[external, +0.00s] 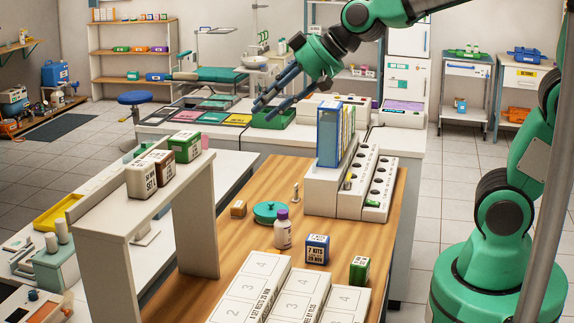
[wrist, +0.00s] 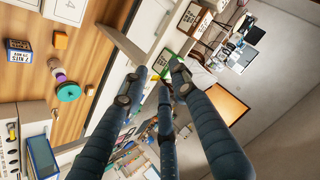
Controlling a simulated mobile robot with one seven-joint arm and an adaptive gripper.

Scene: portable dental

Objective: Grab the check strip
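I cannot tell which thing is the check strip; nothing is readably labelled so. A white sloped rack with a row of dark round holes (external: 376,185) stands at the right of the wooden table (external: 222,290). My gripper (external: 272,108) is high in the external view, in front of the back counter, with its dark fingers spread and nothing between them. In the wrist view its fingers (wrist: 160,75) are apart and empty. There the blue-and-white box (wrist: 19,50), teal round lid (wrist: 69,92) and binders (wrist: 40,157) lie to the left.
Blue and yellow binders (external: 337,133) stand upright beside the rack. A purple-capped bottle (external: 283,233), a small green box (external: 359,270) and white numbered boxes (external: 252,287) are on the table. A raised white shelf (external: 107,214) carries several small boxes at left.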

